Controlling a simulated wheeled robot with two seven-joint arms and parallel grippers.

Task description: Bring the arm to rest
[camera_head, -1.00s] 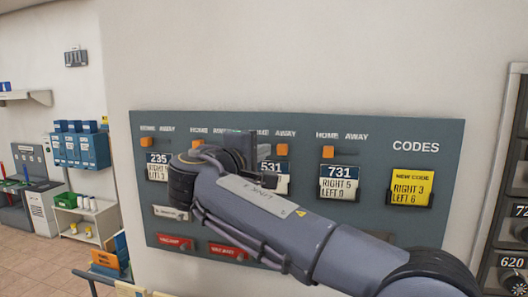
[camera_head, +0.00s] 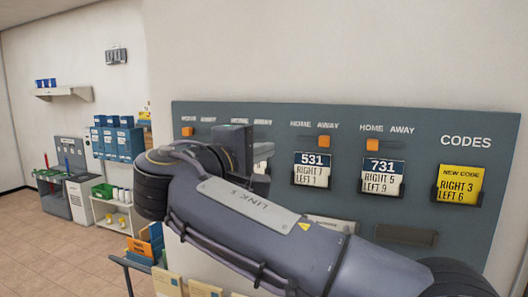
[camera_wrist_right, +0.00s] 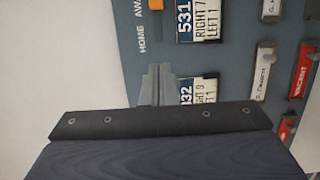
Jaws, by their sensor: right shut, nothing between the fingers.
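My right arm (camera_head: 270,215) crosses the head view from the lower right, bent at its wrist on the left. In the right wrist view the right gripper's fingers (camera_wrist_right: 157,80) are together and empty. My left gripper is not in view.
A grey codes board (camera_head: 466,115) holds number cards, orange sliders (camera_head: 324,142) and a yellow new code card (camera_head: 460,184). Pale folders (camera_head: 167,283) stand low under my arm. A white shelf unit (camera_head: 110,219) and blue boxes (camera_head: 125,143) are far left.

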